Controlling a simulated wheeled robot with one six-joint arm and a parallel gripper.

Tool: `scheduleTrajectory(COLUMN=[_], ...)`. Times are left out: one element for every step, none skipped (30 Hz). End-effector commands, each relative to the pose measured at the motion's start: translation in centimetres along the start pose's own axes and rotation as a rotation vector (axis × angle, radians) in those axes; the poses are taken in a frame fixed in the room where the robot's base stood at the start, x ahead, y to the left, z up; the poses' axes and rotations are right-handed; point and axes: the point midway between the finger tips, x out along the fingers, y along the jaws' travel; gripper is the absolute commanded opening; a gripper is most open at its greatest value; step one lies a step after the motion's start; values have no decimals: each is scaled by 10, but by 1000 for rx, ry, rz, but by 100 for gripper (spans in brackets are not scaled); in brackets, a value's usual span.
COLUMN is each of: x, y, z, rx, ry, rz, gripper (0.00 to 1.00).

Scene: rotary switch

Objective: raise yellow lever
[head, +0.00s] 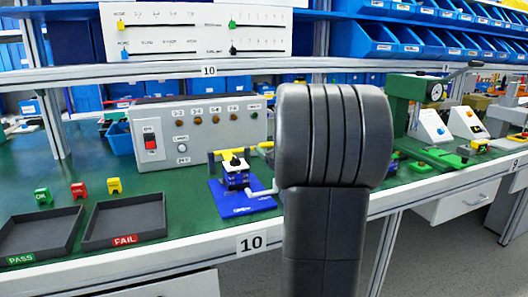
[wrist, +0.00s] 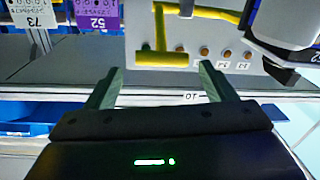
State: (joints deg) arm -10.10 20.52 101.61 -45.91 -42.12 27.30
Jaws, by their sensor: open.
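The yellow lever (head: 226,154) is partly seen in the head view, by a small fixture on a blue base (head: 232,207) in front of the grey test box. In the wrist view, which is upside down, the yellow lever (wrist: 165,58) shows as a bar with a stem. My gripper (wrist: 160,72) is open, with a green-grey finger on each side of the picture. The lever's bar appears between or just beyond the fingertips; I cannot tell the depth or any contact. In the head view my dark arm blocks the middle, and my gripper cannot be made out.
The grey test box (head: 195,132) has a red switch and a row of knobs. Two dark trays (head: 125,220), marked PASS and FAIL, lie at the left. A green press (head: 415,105) stands at the right. A shelf edge (head: 160,75) crosses above the bench.

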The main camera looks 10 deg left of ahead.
Motion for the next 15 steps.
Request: scheduleTrajectory(x=[0, 0, 10, 18, 24, 32, 37, 42, 49, 53, 57, 62, 64, 67, 70], y=[-3, -4, -4, -4, -4, -4, -4, -4, -4, -4, -4, -3, -3, -3, -3], z=[18, 25, 21, 19, 19, 19, 19, 19, 19, 18, 18, 18, 17, 17, 17], rx=[2, 1, -1, -2, -2, -1, -1, -1, 0, 0, 0, -1, -1, -1, -1], ry=[-3, -4, 0, 2, 2, 0, 1, 0, 0, 0, 0, -1, 0, 0, -1], rz=[-1, -1, -2, -2, -3, -2, -2, -1, -1, -2, -1, 0, 0, 0, 0], gripper=[77, 77, 77, 77, 77, 77, 77, 77, 77, 77, 77, 77, 77, 77, 77])
